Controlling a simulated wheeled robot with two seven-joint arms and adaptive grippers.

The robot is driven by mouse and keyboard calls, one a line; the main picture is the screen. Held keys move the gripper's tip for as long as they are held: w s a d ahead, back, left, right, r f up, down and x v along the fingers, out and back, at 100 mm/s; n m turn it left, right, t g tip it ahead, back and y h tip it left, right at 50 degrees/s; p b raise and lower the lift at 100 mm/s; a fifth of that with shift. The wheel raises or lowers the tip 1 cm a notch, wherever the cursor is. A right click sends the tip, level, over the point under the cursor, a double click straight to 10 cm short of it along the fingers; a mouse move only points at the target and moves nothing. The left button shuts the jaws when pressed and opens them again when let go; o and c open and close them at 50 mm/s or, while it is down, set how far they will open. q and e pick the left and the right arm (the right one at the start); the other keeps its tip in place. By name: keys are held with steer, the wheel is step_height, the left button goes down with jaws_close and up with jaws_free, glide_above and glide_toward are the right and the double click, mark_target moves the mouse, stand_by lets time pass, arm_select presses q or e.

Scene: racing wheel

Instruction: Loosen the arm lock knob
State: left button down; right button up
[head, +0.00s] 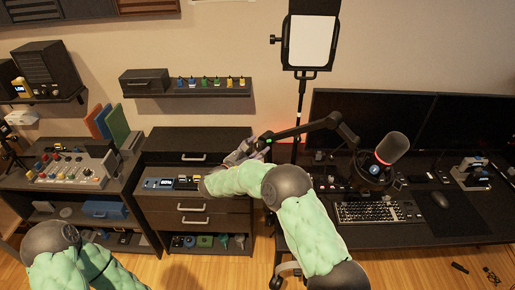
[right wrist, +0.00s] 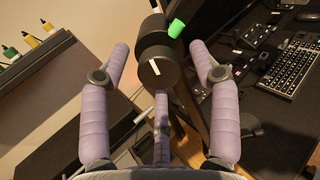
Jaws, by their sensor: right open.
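The arm lock knob (right wrist: 160,68) is a round black knob with a white line on its face, in the upper middle of the right wrist view. It sits on the black boom arm (head: 300,130) that carries the microphone (head: 391,148). My right gripper (right wrist: 158,50) is open, with lilac padded fingers on the left and right of the knob and apart from it. A lilac finger also shows below the knob. In the head view my right gripper (head: 246,152) is at the left end of the boom arm, and the knob is too small to make out. My left gripper is outside the view.
A green piece (right wrist: 176,28) shows just above the knob. A light panel on a stand (head: 311,40) rises behind the boom arm. A desk with a keyboard (head: 378,212) and monitors is at the right. A drawer cabinet (head: 190,140) stands left of my right gripper, under a wall shelf (head: 215,88).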

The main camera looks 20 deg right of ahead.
steer(key=shift+w+d, duration=0.2)
steer(key=shift+d, duration=0.05)
